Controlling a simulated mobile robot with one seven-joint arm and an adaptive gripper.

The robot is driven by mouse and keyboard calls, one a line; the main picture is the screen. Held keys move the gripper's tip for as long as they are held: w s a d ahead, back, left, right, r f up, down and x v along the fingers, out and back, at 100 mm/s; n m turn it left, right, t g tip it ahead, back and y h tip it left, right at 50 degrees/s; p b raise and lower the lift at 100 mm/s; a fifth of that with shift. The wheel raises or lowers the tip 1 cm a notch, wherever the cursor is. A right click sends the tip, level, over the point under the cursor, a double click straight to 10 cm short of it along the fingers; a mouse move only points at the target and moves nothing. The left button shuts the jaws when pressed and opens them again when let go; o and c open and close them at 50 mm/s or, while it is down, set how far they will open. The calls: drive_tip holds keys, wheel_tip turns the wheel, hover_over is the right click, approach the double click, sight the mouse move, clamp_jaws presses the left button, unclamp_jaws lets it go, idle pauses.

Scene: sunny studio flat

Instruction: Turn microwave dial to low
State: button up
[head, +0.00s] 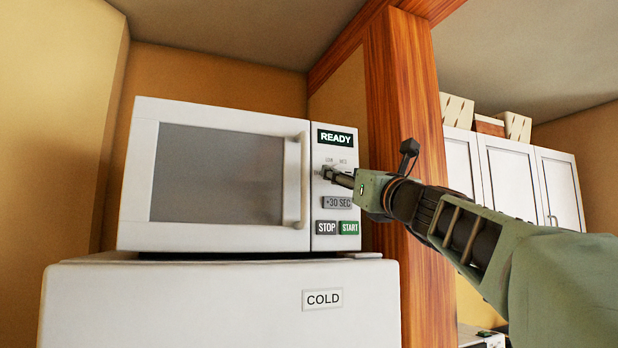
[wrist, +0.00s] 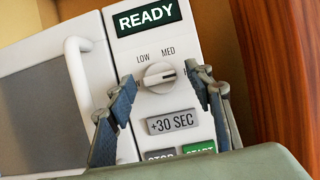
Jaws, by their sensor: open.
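The white microwave (head: 140,175) stands on a white fridge, with its door shut and its display (head: 336,138) reading READY. Its round dial (wrist: 159,77) shows in the wrist view below the LOW and MED labels; a third label at right is mostly hidden by a finger. My gripper (wrist: 164,83) is open, with one finger on each side of the dial. In the head view my gripper (head: 335,176) covers the dial. I cannot tell whether either finger touches it.
Below the dial are the +30 SEC button (wrist: 171,123), STOP (head: 326,228) and green START (head: 349,228). The door handle (wrist: 88,75) stands out left of the fingers. A wooden post (head: 405,100) rises close on the right. The fridge (head: 220,300) carries a COLD label.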

drive_tip(key=shift+w+r, duration=0.1)
drive_tip(key=c, duration=1.2)
drive_tip(key=shift+o, duration=0.2)
